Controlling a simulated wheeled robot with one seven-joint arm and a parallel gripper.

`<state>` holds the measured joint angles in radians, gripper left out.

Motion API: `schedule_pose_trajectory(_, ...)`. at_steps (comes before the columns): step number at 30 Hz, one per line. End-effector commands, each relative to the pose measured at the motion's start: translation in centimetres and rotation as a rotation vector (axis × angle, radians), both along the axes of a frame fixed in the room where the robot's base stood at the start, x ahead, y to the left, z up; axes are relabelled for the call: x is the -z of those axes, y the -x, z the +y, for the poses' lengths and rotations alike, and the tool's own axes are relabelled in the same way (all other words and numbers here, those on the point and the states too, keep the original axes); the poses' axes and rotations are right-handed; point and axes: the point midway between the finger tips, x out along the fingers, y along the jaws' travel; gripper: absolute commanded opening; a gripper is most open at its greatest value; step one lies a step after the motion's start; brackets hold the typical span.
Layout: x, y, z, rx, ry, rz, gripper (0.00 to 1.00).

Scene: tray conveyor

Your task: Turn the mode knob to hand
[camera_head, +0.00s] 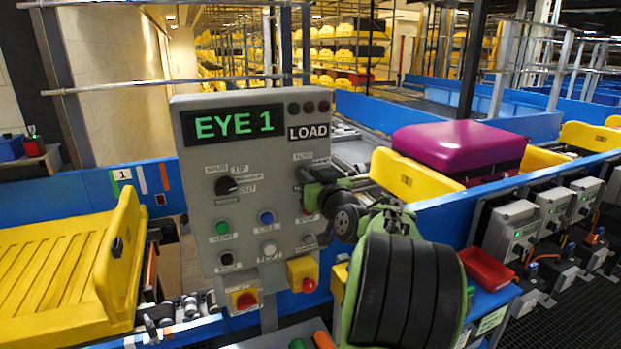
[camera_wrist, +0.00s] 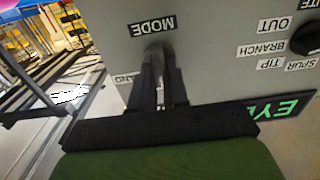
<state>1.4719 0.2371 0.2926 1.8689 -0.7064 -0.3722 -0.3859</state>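The grey control panel (camera_head: 255,215) has a green "EYE 1" display at its top. The mode knob is on its right side, mostly hidden behind my gripper (camera_head: 318,190) in the head view. The "AUTO" label (camera_head: 303,156) shows just above it. The wrist view is upside down. There my gripper (camera_wrist: 160,75) has its two dark fingers close together at the knob, just by the "MODE" label (camera_wrist: 152,26). They appear shut on the knob, whose pointer I cannot make out. A partly covered label (camera_wrist: 125,78), apparently "HAND", is beside the fingers.
A second black knob (camera_head: 226,186) is on the panel's left, with several push buttons below. Two yellow boxes with red buttons (camera_head: 302,275) hang at the lower edge. A yellow tray (camera_head: 70,265) is at left; a magenta case (camera_head: 460,147) lies on the conveyor at right.

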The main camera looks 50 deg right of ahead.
Motion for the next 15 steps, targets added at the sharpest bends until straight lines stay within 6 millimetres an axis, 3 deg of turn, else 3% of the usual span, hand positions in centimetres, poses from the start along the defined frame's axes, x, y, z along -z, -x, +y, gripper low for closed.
schedule_pose_trajectory(15,0.02,0.02,0.0,-0.001,-0.071,-0.042,0.0)
